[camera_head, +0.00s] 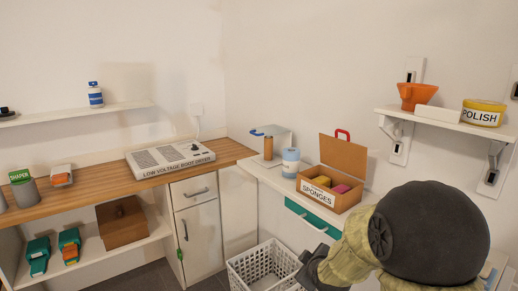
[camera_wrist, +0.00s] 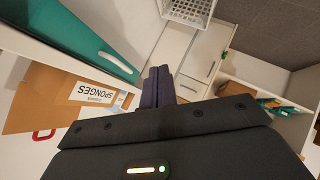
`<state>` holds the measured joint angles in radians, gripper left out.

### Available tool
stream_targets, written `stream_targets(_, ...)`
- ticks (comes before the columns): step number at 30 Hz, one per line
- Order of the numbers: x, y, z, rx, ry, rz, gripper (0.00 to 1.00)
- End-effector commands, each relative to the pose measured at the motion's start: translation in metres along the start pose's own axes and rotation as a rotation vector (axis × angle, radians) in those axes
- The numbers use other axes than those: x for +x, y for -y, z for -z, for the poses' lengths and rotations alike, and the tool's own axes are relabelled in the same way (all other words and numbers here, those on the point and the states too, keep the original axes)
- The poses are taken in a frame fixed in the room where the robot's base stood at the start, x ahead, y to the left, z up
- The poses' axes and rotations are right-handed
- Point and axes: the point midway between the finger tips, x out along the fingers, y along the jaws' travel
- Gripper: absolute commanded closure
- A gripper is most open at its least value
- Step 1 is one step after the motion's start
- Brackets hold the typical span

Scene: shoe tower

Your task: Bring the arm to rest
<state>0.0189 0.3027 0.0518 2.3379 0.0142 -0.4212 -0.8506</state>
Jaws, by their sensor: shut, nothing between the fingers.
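My gripper (camera_wrist: 158,88) is in the middle of the wrist view, its two dark fingers together and nothing between them. In the head view my arm comes in at the lower right, with a large dark round joint and a yellowish-green link. The gripper end (camera_head: 312,272) shows low in the picture, partly cut off by the bottom edge. It is in front of the white counter with the teal drawer (camera_head: 312,218), beside the white basket (camera_head: 262,268). I cannot tell how near it is to the basket.
A cardboard box marked SPONGES (camera_head: 333,185) stands on the counter, its lid up, beside a white and blue canister (camera_head: 290,162). A boot dryer (camera_head: 170,156) sits on the wooden worktop. A wall shelf (camera_head: 446,122) at right holds an orange cup and a POLISH tin.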

Motion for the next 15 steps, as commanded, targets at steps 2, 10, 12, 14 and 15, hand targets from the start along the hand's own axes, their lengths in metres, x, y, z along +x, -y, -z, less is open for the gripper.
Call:
stream_targets(2,-0.021,0.016,-0.017,0.133,0.082,0.072,1.00)
stream_targets(10,-0.090,0.069,-0.072,0.541,0.393,0.228,1.00)
stream_targets(12,-0.106,0.080,-0.082,0.616,0.462,0.245,1.00)
stream_targets(14,-0.118,0.088,-0.090,0.676,0.518,0.255,1.00)
stream_targets(15,-0.127,0.093,-0.095,0.714,0.555,0.260,1.00)
